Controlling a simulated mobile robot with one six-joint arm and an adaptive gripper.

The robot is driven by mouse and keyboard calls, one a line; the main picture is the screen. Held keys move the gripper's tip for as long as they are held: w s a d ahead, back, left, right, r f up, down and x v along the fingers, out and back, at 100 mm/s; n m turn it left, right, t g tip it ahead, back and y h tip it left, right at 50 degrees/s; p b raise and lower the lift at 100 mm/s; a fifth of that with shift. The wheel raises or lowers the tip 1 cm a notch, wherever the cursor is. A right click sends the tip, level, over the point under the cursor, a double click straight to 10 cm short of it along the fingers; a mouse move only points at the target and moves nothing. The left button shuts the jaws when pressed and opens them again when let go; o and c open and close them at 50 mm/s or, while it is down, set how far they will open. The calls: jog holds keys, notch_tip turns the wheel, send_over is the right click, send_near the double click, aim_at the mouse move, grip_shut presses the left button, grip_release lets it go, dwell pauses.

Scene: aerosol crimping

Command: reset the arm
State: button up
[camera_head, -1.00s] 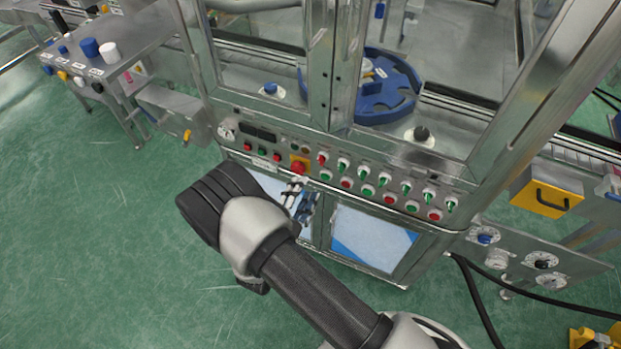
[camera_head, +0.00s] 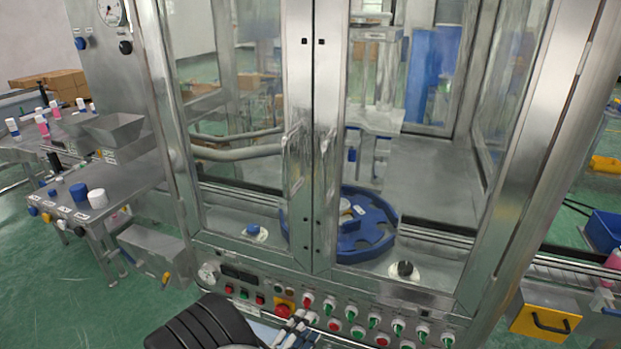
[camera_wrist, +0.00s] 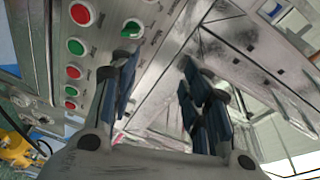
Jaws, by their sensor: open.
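My gripper (camera_wrist: 157,75) shows in the wrist view with its two dark fingers spread apart and nothing between them. In the head view, my gripper (camera_head: 296,330) is at the bottom edge, just in front of the control panel (camera_head: 262,279) of the crimping machine, partly cut off by the picture's edge. The wrist view shows the panel's red and green buttons (camera_wrist: 76,46) to the left of the fingers and a metal frame beyond them. I cannot tell how far the fingertips are from the panel.
The machine's glass doors (camera_head: 240,130) are shut in front of a blue star wheel (camera_head: 365,235). A steel side table (camera_head: 130,185) with blue and white caps stands at left. A yellow box (camera_head: 543,318) is at lower right. Green floor is open at lower left.

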jog(key=s+d+r+m+g+h, duration=0.2)
jog(key=s+d+r+m+g, duration=0.1)
jog(key=d+r+m+g, duration=0.55)
jog(key=s+d+r+m+g+h, duration=0.1)
jog(key=s+d+r+m+g, duration=0.2)
jog(key=d+r+m, duration=0.65)
jog(key=s+d+r+m+g+y, duration=0.1)
jog(key=s+d+m+g+y, duration=0.3)
jog(key=s+m, duration=0.95)
jog(key=s+a+r+m+t+y, duration=0.2)
jog(key=r+m+y, duration=0.1)
jog(key=m, duration=0.6)
jog(key=s+a+r+m+t+y, duration=0.2)
jog(key=m+y, duration=0.3)
jog(key=m, duration=0.5)
jog(key=shift+s+a+r+t+y, duration=0.3)
jog(key=shift+a+r+t, duration=0.25)
jog(key=shift+a, duration=0.25)
